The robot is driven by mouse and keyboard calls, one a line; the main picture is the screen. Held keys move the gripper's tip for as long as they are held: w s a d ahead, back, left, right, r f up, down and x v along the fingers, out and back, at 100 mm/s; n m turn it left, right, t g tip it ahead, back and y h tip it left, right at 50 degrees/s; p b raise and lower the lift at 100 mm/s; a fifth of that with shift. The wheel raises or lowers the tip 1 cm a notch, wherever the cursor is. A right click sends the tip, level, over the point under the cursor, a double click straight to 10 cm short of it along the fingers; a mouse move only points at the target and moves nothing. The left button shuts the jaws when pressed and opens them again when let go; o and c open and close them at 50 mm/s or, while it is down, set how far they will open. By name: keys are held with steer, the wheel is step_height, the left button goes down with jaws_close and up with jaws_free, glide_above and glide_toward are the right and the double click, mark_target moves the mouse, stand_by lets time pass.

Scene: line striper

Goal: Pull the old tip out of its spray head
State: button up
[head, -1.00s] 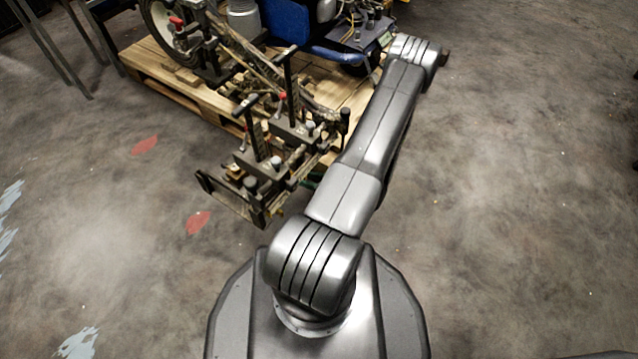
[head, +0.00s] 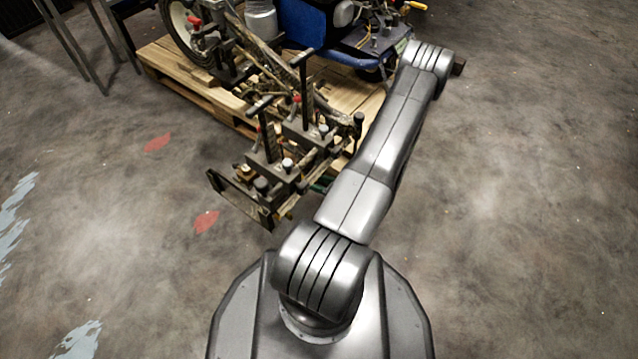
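The spray heads seem to be in the dark clamp-and-bracket assembly (head: 285,165) at the front of the line striper (head: 325,40). That assembly has upright posts, red knobs and silver round caps. It hangs over the floor just past the front edge of the pallet. The old tip is too small to pick out. My arm reaches up and to the right past the assembly, and its far joint is beside the machine's right side. My gripper is not in view; the arm's end hides it or it lies beyond what shows.
The striper stands on a wooden pallet (head: 215,98), with a wheel (head: 186,25) at the left. Thin metal legs (head: 75,45) stand at the upper left. The concrete floor is clear at right and lower left, with red (head: 206,221) and pale blue paint patches.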

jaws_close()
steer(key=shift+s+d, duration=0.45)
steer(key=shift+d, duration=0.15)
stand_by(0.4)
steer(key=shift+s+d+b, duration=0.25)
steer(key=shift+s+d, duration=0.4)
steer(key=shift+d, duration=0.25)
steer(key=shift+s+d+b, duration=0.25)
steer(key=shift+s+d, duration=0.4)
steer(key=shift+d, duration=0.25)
